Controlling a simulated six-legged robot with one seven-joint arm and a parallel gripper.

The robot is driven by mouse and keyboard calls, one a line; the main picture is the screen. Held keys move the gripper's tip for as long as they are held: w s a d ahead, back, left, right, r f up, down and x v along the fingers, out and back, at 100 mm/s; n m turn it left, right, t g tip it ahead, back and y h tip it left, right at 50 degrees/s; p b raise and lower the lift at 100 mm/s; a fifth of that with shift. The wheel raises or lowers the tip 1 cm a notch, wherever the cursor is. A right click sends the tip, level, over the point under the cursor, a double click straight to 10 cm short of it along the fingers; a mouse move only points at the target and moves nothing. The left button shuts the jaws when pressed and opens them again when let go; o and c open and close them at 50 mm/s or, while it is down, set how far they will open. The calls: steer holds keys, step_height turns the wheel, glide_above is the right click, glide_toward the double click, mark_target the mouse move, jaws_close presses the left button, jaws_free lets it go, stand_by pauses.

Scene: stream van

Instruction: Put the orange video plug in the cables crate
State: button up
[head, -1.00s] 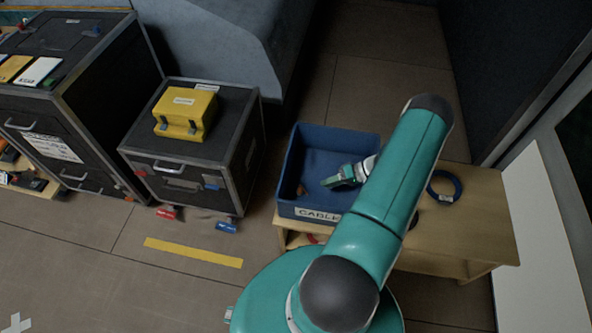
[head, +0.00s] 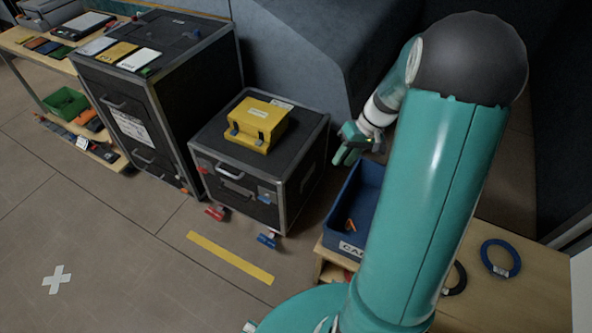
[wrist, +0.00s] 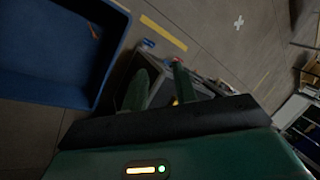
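The orange video plug (head: 350,225) lies inside the blue cables crate (head: 335,240), near its front left; it looks small. The crate's label is partly covered by my arm. In the wrist view, a small orange piece (wrist: 94,32) shows inside the blue crate (wrist: 108,62). My gripper (head: 345,157) is up beyond the crate's back left, in front of the grey seat, clear of the plug. In the wrist view its two fingers (wrist: 160,85) are apart with nothing held between them.
The crate stands on a wooden bench (head: 535,272) with a blue cable coil (head: 500,258) and a dark coil. A black case (head: 285,165) carrying a yellow box (head: 257,123) stands left of the crate. Open floor (head: 130,250) lies front left.

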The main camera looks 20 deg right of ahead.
steer(key=s+a+r+h, duration=0.3)
steer(key=s+a+r, duration=0.1)
steer(key=a+r, duration=0.85)
steer(key=s+a+r+n+t+h, duration=0.1)
steer(key=s+a+r+t+h, duration=0.1)
steer(key=s+a+r+t, duration=0.2)
steer(key=s+a+r, duration=0.3)
steer(key=s+a, duration=0.1)
steer(key=s, duration=0.2)
steer(key=shift+a+r+t, duration=0.3)
